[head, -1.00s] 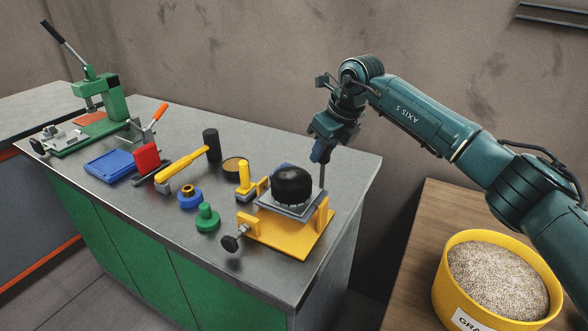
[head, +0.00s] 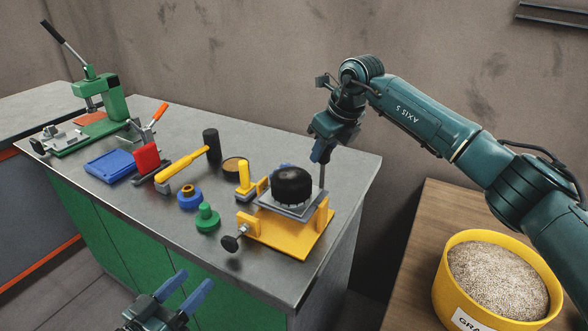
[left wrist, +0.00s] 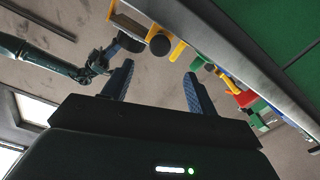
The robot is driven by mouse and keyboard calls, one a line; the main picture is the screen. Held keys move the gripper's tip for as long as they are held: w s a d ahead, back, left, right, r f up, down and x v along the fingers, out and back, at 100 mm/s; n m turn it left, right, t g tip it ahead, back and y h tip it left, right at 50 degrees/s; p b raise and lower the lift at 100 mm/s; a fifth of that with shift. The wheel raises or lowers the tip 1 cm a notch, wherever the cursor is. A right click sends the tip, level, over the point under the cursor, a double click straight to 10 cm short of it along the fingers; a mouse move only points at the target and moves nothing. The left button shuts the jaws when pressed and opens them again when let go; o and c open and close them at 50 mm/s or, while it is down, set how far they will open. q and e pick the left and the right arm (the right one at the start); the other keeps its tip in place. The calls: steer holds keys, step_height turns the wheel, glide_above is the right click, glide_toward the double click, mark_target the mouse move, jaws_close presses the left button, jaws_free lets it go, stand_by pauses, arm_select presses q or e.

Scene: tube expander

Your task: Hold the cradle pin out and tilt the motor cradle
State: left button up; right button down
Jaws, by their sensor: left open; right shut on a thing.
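The motor cradle (head: 297,208) is a grey plate carrying a black round motor (head: 292,185), set on a yellow base (head: 290,236) at the counter's near right corner. The plate looks about level. The cradle pin's black knob (head: 231,243) sticks out at the base's front left; it also shows in the left wrist view (left wrist: 160,45). My right gripper (head: 321,154) is shut on the top of an upright grey rod (head: 322,174) at the cradle's far right. My left gripper (head: 196,279) is open and empty, below and in front of the counter edge, apart from the knob.
On the counter stand a green tool (head: 208,218), a blue ring (head: 189,197), a yellow-handled mallet (head: 182,163), a blue tray (head: 110,166) and a green press (head: 110,100). A yellow grit tub (head: 447,290) is at right. Floor space before the counter is free.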

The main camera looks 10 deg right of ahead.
mark_target(227, 246)
arm_select(q)
steer(key=x, duration=1.2)
steer(key=shift+c, duration=0.6)
steer(key=c, duration=0.9)
